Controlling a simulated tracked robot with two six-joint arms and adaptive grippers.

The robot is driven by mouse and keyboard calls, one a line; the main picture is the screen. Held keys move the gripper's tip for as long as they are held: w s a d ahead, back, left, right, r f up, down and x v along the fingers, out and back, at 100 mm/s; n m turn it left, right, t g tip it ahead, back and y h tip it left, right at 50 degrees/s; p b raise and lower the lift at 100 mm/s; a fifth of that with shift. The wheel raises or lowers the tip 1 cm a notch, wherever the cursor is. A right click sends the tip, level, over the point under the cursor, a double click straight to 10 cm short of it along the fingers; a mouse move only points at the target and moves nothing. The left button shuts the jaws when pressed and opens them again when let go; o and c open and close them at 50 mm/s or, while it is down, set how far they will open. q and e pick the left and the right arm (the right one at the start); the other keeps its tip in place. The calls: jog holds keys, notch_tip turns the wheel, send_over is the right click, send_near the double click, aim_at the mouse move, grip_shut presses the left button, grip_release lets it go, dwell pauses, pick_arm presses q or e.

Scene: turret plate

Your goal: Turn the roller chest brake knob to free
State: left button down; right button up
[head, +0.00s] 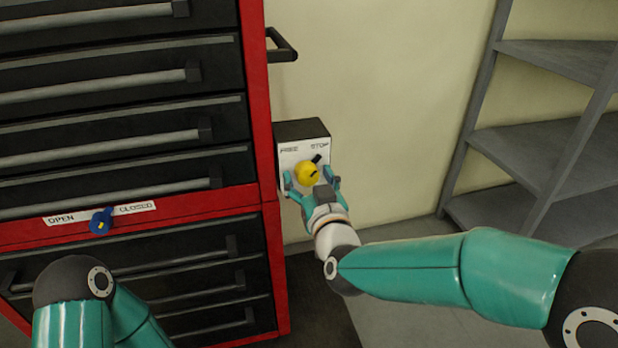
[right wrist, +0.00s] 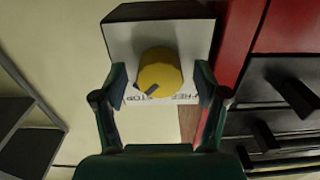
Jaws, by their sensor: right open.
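The brake knob (head: 307,173) is yellow and round, on the pale face of a small dark box (head: 302,132) at the side of the red roller chest (head: 256,100). The face reads FREE at left and STOP at right, and the knob's black pointer is towards STOP. The knob also shows in the right wrist view (right wrist: 160,70), its pointer towards the lower left, on the STOP side. My right gripper (head: 312,182) is open, its fingers on either side of the knob with gaps visible in the wrist view. My left gripper is out of view.
A blue knob (head: 101,221) sits on an OPEN/CLOSED label (head: 62,219) across the chest. A dark handle (head: 283,46) sticks out above the box. Grey shelves (head: 540,130) stand at the right, with bare wall between.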

jog(key=c, duration=1.1)
jog(key=shift+c, duration=0.2)
jog(key=shift+n, duration=0.4)
jog(key=n, duration=0.3)
jog(key=shift+n, duration=0.4)
jog(key=n+p, duration=0.1)
jog(key=n, duration=0.3)
jog(key=shift+d+r, duration=0.1)
jog(key=n+p, duration=0.1)
jog(key=n, duration=0.3)
jog(key=shift+w+d+n, duration=0.1)
jog(key=shift+n, duration=0.3)
jog(key=n+p, duration=0.1)
jog(key=n, duration=0.3)
jog(key=shift+r, duration=0.15)
jog(key=shift+n, duration=0.3)
